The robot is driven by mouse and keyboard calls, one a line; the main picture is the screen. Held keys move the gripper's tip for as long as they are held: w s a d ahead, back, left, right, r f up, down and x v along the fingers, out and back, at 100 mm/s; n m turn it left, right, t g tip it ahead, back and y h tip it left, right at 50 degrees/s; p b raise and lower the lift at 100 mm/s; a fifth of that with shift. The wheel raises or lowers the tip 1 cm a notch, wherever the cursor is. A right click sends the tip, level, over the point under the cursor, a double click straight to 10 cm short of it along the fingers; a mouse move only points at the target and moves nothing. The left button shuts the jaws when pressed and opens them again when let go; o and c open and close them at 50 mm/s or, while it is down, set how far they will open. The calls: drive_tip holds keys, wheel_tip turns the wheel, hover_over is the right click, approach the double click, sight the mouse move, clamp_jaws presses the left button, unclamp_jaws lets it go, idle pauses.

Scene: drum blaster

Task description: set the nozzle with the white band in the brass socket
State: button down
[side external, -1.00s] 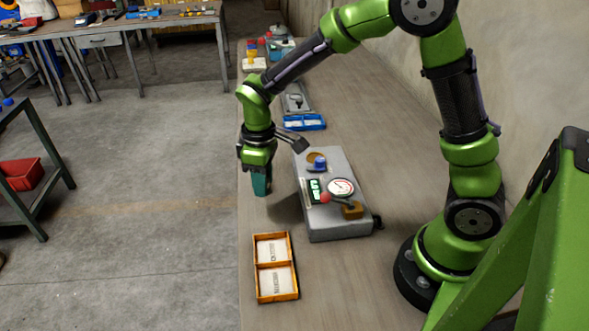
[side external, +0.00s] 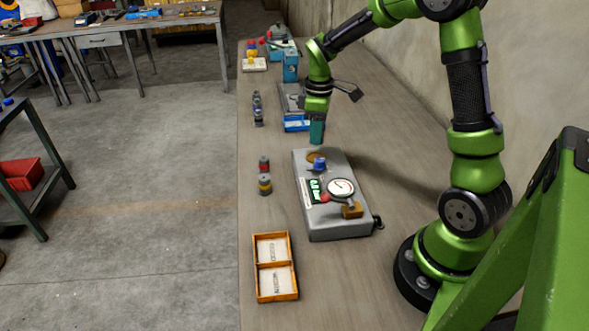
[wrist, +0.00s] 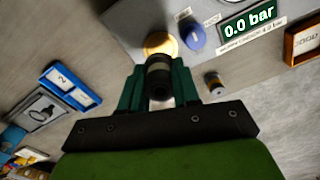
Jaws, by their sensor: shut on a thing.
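My gripper (side external: 317,132) is shut on a dark nozzle (wrist: 159,82), which stands between the teal fingers in the wrist view. A pale band shows around this nozzle; the fingers cover its sides. In the side external view the nozzle is hidden by the fingers. The brass socket (side external: 314,155) is a round disc at the far end of the grey machine. It also shows in the wrist view (wrist: 158,42), partly behind the nozzle. The fingers are just above and beyond the socket in the side view. I cannot tell whether the nozzle touches it.
A blue knob (side external: 319,164) sits beside the socket. The display (wrist: 249,21) reads 0.0 bar. Red-banded (side external: 264,164) and yellow-banded (side external: 265,184) nozzles stand left of the machine. A divided orange tray (side external: 258,268) is in front; a blue tray (side external: 296,123) lies behind.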

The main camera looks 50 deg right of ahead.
drive_tip(key=shift+f, duration=2.15)
drive_tip(key=shift+f, duration=0.35)
idle(0.6)
drive_tip(key=c, duration=0.7)
unclamp_jaws()
drive_tip(key=shift+c, duration=0.2)
drive_tip(key=shift+a, duration=0.1)
drive_tip(key=shift+c, duration=0.5)
drive_tip(key=shift+o, duration=0.9)
drive_tip(key=shift+s+a, duration=0.1)
drive_tip(key=shift+c, duration=0.2)
